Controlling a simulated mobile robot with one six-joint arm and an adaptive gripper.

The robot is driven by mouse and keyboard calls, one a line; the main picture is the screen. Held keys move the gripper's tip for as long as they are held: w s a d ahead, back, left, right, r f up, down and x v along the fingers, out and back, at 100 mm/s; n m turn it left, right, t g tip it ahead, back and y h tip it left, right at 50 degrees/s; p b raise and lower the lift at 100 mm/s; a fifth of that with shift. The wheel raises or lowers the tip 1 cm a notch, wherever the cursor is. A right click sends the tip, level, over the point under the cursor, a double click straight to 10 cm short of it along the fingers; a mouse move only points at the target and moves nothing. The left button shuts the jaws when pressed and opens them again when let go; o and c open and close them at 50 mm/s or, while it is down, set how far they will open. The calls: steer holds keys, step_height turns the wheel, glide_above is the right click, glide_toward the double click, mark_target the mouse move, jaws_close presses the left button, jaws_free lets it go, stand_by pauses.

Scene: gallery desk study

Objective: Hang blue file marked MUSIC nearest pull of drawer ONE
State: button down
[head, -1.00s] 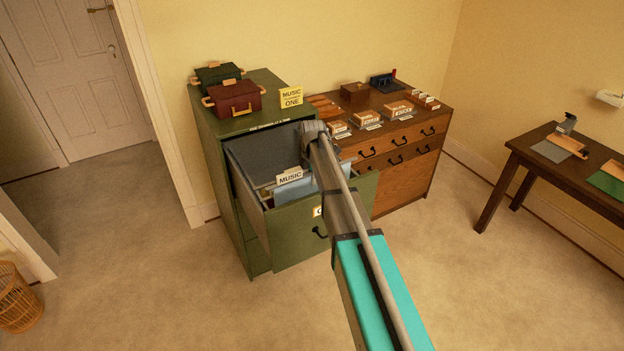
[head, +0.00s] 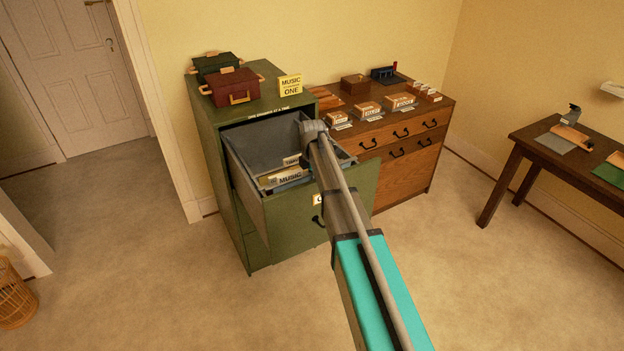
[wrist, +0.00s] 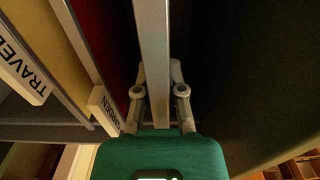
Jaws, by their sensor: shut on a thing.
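The blue file's white MUSIC tab (head: 289,178) shows low behind the front of the open green drawer ONE (head: 290,232); its blue body is mostly hidden inside. My gripper (wrist: 158,88) is shut on the file's pale top bar (wrist: 152,45) in the wrist view. The drawer's front panel, dark green (wrist: 245,80), is just right of the bar in the wrist view, with the red file marked GARDEN (wrist: 106,108) to the left. The drawer's black pull (head: 318,221) is outside. I cannot tell whether the bar rests on the rails.
A file marked TRAVEL (wrist: 24,72) hangs beyond the red one. Two boxes, green (head: 216,66) and red (head: 232,87), and a yellow MUSIC ONE sign (head: 290,86) stand on the cabinet. A wooden chest (head: 405,170) stands beside it. The floor in front is clear.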

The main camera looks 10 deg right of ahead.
steer(key=shift+f+b, duration=2.7)
steer(key=shift+f, duration=0.25)
steer(key=c, duration=0.6)
jaws_free()
steer(key=shift+c, duration=0.2)
steer(key=shift+r, duration=0.2)
